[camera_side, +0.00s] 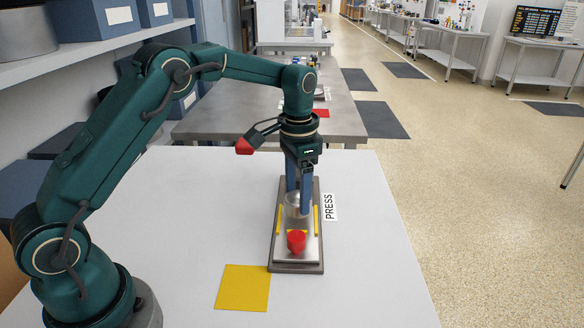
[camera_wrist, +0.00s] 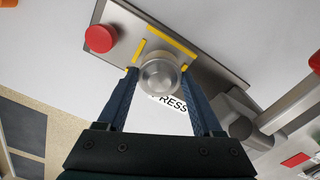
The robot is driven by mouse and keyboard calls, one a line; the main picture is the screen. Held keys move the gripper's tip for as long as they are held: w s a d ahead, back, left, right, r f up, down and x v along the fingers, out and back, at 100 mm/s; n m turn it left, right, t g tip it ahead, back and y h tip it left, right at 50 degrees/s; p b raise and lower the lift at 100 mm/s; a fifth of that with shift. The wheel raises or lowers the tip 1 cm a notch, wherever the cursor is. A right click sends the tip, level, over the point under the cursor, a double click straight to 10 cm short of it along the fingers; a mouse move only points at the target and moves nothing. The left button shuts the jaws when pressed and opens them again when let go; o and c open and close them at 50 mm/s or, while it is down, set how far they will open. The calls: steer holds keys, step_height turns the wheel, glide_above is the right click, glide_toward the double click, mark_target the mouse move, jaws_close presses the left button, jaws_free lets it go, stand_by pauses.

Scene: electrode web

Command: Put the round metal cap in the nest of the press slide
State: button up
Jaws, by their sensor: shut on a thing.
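The round metal cap (camera_wrist: 160,76) is silver, with a raised centre. My gripper (camera_wrist: 160,72) is shut on it, with one blue finger on each side. In the side view the cap (camera_side: 296,207) is low over the press slide (camera_side: 284,255), near the yellow strips. I cannot tell whether it touches the slide. The slide (camera_wrist: 205,62) also shows under the cap in the wrist view. The nest is not distinguishable; the cap and fingers cover part of the slide.
A red knob (camera_side: 296,241) stands on the near end of the slide. A PRESS label (camera_side: 329,207) lies to the right. A yellow square (camera_side: 243,288) lies at the front left. The white table (camera_side: 370,270) is clear on the right.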

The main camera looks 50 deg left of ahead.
steer(key=shift+f, duration=1.25)
steer(key=shift+f, duration=0.15)
steer(key=o, duration=1.4)
steer(key=shift+o, duration=0.2)
